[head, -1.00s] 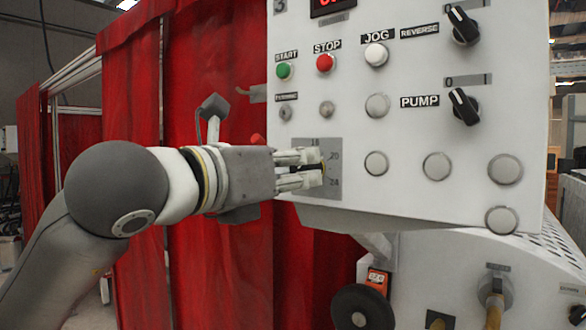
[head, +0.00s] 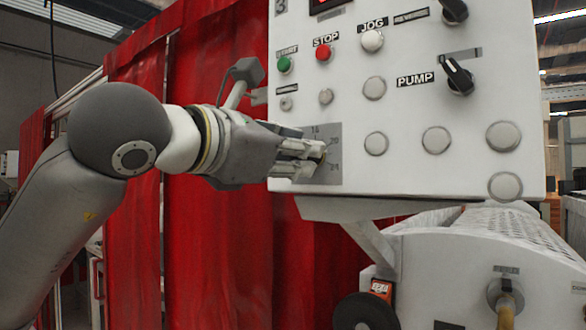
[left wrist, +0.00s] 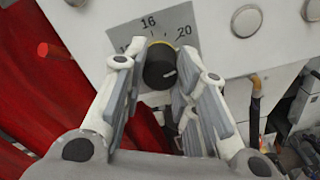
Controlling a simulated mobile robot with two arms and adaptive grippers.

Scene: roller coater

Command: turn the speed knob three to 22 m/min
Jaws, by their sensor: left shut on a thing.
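The speed knob is a black round knob (left wrist: 159,66) with a short white line that points toward the right in the left wrist view. Its grey scale plate (head: 330,172) sits at the lower left of the white panel. My left gripper (head: 316,158) is shut on the knob, one finger on each side. In the head view its fingers cover most of the knob. My right gripper is not in view.
The white control panel (head: 410,105) carries a green start button (head: 285,65), a red stop button (head: 323,53), a jog button (head: 372,41) and a black pump switch (head: 459,76). A red curtain (head: 215,240) hangs behind my left arm. Rollers and machine parts lie below the panel.

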